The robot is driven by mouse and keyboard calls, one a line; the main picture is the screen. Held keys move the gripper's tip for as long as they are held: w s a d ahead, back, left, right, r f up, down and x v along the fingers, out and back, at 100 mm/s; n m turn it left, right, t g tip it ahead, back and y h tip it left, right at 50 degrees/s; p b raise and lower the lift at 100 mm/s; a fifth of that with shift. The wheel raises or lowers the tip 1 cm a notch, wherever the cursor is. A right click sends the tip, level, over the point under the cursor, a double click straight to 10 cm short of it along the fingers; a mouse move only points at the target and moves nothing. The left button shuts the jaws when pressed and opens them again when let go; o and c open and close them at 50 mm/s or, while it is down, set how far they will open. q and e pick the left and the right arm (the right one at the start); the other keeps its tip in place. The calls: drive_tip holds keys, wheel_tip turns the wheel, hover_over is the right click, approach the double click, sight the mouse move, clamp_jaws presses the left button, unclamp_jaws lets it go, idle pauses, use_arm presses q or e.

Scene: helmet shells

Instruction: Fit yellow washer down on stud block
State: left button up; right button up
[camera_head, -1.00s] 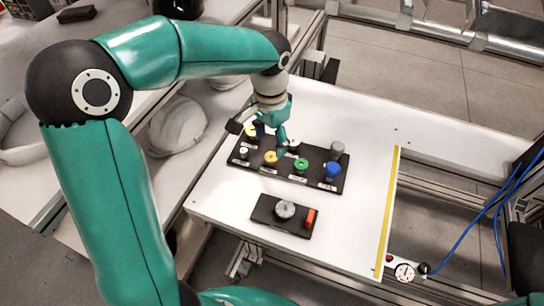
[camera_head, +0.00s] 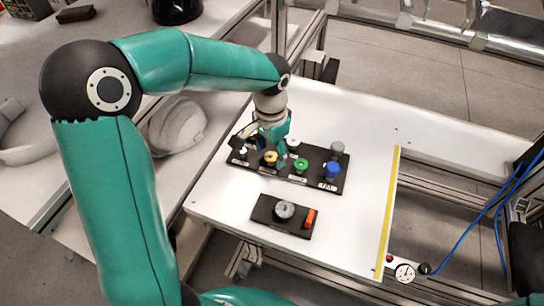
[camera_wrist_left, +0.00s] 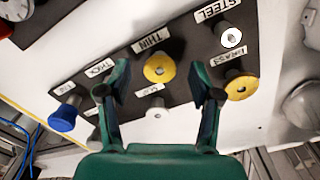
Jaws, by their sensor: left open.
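A yellow washer (camera_head: 270,158) sits in the front row of a black labelled board (camera_head: 311,183). In the left wrist view this yellow washer (camera_wrist_left: 160,68) is on a post beside the label THIN. Another yellow piece (camera_wrist_left: 241,87) sits by the label BRASS; my gripper hides it in the head view. My left gripper (camera_head: 261,151) is open and empty over the left part of the board, its fingers (camera_wrist_left: 162,72) on either side of the THIN washer's line. I cannot tell their height above it. The stud block (camera_head: 264,216), a separate black block, carries a grey round part (camera_head: 284,210).
The board also holds a green piece (camera_head: 301,165), a blue piece (camera_head: 333,170), a grey piece (camera_head: 337,148) and white pieces. An orange part (camera_head: 310,218) stands on the stud block. The white table (camera_head: 350,225) is bare right of the blocks, up to a yellow strip (camera_head: 387,215).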

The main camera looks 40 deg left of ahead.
idle(0.3)
use_arm(q)
drive_tip(key=c, duration=0.8)
drive_tip(key=shift+c, duration=0.2)
